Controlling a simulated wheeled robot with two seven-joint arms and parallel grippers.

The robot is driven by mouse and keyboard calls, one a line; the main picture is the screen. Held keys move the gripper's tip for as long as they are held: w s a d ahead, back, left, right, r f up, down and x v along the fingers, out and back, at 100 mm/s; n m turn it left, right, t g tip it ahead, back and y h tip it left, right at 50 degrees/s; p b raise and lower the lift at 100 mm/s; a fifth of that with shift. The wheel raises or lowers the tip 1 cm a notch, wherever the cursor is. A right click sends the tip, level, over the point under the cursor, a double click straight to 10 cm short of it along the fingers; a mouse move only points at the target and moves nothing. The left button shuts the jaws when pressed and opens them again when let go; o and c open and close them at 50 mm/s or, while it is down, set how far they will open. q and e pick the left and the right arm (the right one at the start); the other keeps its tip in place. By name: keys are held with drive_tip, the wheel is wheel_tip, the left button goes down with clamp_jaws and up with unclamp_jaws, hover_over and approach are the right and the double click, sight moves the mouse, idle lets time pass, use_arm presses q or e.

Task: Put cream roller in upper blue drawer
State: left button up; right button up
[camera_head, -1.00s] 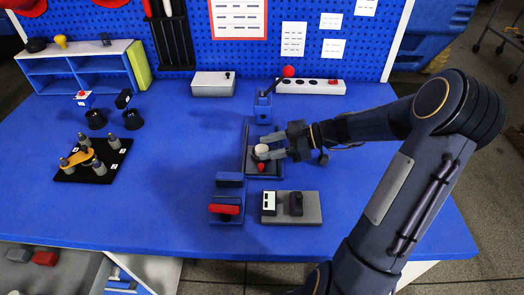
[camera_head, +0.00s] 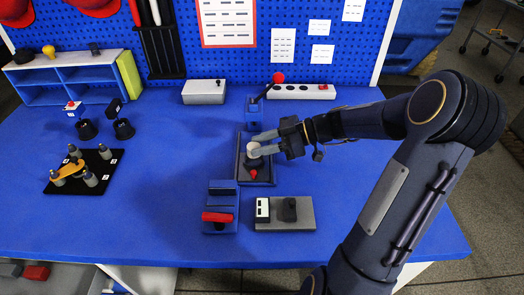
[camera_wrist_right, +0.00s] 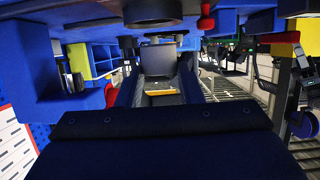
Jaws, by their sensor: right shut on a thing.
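The cream roller (camera_head: 254,150), a small pale round piece, sits between the fingertips of my right gripper (camera_head: 264,147), which is shut on it. It is over the dark tray (camera_head: 241,172), and a black part shows just below it. I cannot tell the exact height of the roller. In the right wrist view the two fingers of my right gripper (camera_wrist_right: 157,92) show, but the cream roller cannot be made out. My left gripper is not in view. I cannot identify the upper blue drawer with certainty.
A red knob (camera_head: 253,174) is on the tray's near part. A red-handled blue fixture (camera_head: 218,216) and a grey switch block (camera_head: 298,212) stand nearer. A red-topped lever (camera_head: 277,78) rises behind. A blue shelf (camera_head: 67,75) stands back left. The table's left front is clear.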

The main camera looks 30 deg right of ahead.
drive_tip(key=s+a+r, duration=0.7)
drive_tip(key=s+r, duration=0.2)
drive_tip(key=s, duration=0.2)
drive_tip(key=shift+s+a+r+b, duration=0.25)
drive_tip(key=shift+s+a+b, duration=0.05)
drive_tip(key=shift+a+b, duration=0.1)
